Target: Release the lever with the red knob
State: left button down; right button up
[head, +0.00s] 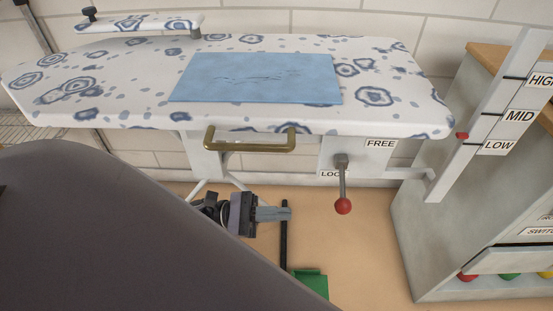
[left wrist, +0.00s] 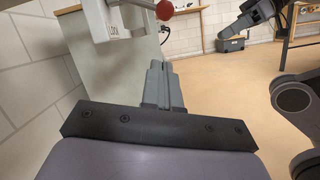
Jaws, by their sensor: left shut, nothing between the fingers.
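The lever with the red knob (head: 343,206) hangs down from its grey pivot on a white plate under the ironing board (head: 130,60). A partly covered label reading LOCK is left of the lever, and a FREE label (head: 381,143) is up to its right. My left gripper (head: 287,213) is shut and empty, left of the knob and apart from it in the picture. In the left wrist view its fingers (left wrist: 158,66) are together, with the red knob (left wrist: 165,10) beyond their tips. A dark arm part at that view's upper right may be my right one; its fingers are unclear.
A brass handle (head: 250,148) is fixed at the board's front edge, above my left gripper. A blue cloth (head: 255,78) lies on the board. At right, a slanted post with a red marker (head: 462,136) carries HIGH, MID and LOW labels beside a cabinet (head: 430,220). A green object (head: 311,281) is on the floor.

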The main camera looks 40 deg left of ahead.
aim_at(343, 206)
pick_arm(q)
jog(key=w+d+r+p, duration=0.2)
jog(key=w+d+r, duration=0.1)
jog(key=d+r, duration=0.2)
jog(key=d, duration=0.2)
jog(key=shift+d, duration=0.4)
pick_arm(e)
jog(key=shift+s+d+r+h, duration=0.1)
jog(key=shift+s+d+h, duration=0.15)
jog(key=shift+d, duration=0.2)
jog(key=shift+s+d+h, duration=0.15)
jog(key=shift+d+h, duration=0.1)
jog(key=shift+d, duration=0.15)
pick_arm(q)
jog(key=shift+s+r, duration=0.1)
jog(key=shift+r, duration=0.05)
pick_arm(e)
jog(key=shift+r, duration=0.1)
pick_arm(q)
jog(key=shift+s+d+r+n, duration=0.1)
jog(key=shift+r+n, duration=0.05)
jog(key=shift+n, duration=0.35)
pick_arm(e)
jog(key=shift+r, duration=0.15)
